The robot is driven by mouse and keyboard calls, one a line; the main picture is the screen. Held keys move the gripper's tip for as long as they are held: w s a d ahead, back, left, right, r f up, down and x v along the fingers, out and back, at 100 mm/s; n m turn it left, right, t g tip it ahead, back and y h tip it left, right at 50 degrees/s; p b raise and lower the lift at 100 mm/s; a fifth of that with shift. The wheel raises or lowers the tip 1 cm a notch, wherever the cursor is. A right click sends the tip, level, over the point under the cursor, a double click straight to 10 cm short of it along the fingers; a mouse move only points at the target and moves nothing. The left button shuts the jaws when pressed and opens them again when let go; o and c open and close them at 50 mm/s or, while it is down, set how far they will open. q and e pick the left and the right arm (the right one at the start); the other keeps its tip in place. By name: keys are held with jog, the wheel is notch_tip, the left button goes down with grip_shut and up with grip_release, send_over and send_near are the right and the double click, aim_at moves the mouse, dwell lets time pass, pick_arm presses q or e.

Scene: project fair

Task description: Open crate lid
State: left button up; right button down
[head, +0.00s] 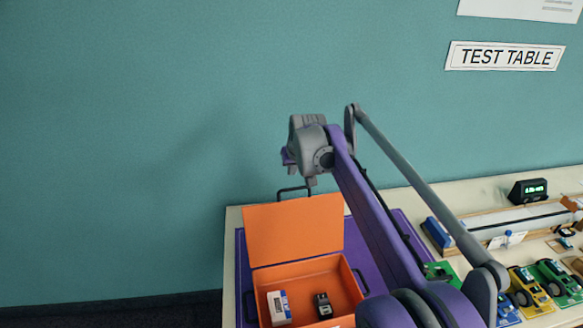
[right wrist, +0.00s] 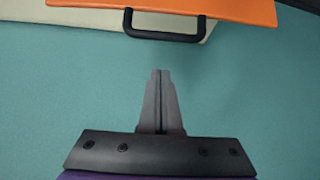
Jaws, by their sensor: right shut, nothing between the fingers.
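The orange crate (head: 301,283) stands on the table with its inside showing. Its orange lid (head: 292,232) is raised steeply at the crate's back edge. A dark handle (head: 292,190) sits on the lid's upper edge; the right wrist view also shows the handle (right wrist: 165,37) on a strip of the lid (right wrist: 190,8). My right gripper (head: 311,182) is by the handle at the lid's top. In the right wrist view the fingers (right wrist: 160,75) are shut, empty and apart from the handle. My left gripper is not in view.
A white box (head: 278,308) and a small black item (head: 323,305) lie in the crate. A purple mat (head: 410,226) is under it. To the right are toy vehicles (head: 528,290), a track (head: 510,222) and a green-lit display (head: 530,191). A teal wall rises behind.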

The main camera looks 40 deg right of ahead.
jog(key=x, duration=0.5)
jog(key=s, duration=0.1)
jog(key=s+a, duration=0.2)
jog(key=shift+s+r, duration=0.25)
jog(key=shift+s, duration=0.05)
jog(key=s+a+t+h, duration=0.1)
jog(key=s+a+t, duration=0.2)
jog(key=s, duration=0.5)
jog(key=shift+s+a+r+t+h, duration=0.3)
jog(key=shift+s+a+t+h, duration=0.1)
jog(key=shift+a, duration=0.05)
